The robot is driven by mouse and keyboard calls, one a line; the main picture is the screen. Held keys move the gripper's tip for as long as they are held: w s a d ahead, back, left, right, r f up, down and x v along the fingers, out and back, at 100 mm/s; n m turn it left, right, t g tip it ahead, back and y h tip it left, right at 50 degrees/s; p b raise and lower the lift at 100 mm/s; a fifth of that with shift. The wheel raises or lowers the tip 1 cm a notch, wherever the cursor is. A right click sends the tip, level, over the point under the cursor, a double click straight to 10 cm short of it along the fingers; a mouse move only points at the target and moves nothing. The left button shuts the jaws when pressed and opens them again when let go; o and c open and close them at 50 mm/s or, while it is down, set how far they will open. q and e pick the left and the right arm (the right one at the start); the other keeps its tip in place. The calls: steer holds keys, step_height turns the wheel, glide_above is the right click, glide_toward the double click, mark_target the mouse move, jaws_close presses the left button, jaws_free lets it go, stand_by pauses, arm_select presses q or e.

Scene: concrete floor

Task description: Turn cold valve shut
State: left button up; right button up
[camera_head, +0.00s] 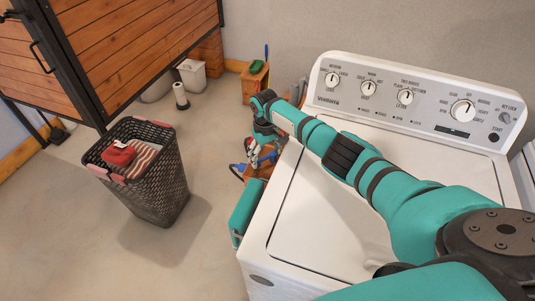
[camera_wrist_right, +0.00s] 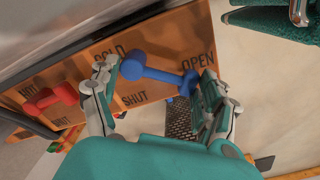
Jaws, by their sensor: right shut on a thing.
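The cold valve (camera_wrist_right: 160,74) is a blue lever on a wooden board (camera_wrist_right: 150,38) in the right wrist view. Its round hub sits below the word COLD, and its arm points right, with its end by the word OPEN. The word SHUT is below the hub. My right gripper (camera_wrist_right: 158,76) is around the blue lever, one finger by the hub and the other by the lever's end. In the head view my right gripper (camera_head: 264,148) is behind the washer's left side, its grip hard to make out. My left gripper is not in view.
A red valve (camera_wrist_right: 52,97) is left of the blue one on the board. The white washer (camera_head: 320,215) lies under my right arm. A dark laundry basket (camera_head: 160,190) with cloths stands on the floor at left. A wooden gate (camera_head: 130,45) is behind it.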

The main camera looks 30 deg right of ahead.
steer(key=m, duration=0.3)
steer(key=w+m, duration=0.1)
steer(key=shift+a+f+m, duration=0.3)
steer(key=m, duration=0.1)
steer(key=w+m+b, duration=0.1)
steer(key=m, duration=0.3)
steer(key=shift+w+d+r+b, duration=0.1)
steer(key=shift+w+d+b, duration=0.05)
steer(key=shift+d+b, duration=0.25)
steer(key=shift+w+d+r+m, duration=0.1)
steer(key=shift+w+m, duration=0.05)
steer(key=shift+m, duration=0.25)
steer(key=shift+r, duration=0.1)
steer(key=o, duration=1.4)
steer(key=shift+w, duration=0.1)
steer(key=shift+o, duration=1.2)
steer(key=shift+w, duration=0.15)
steer(key=shift+d, duration=0.15)
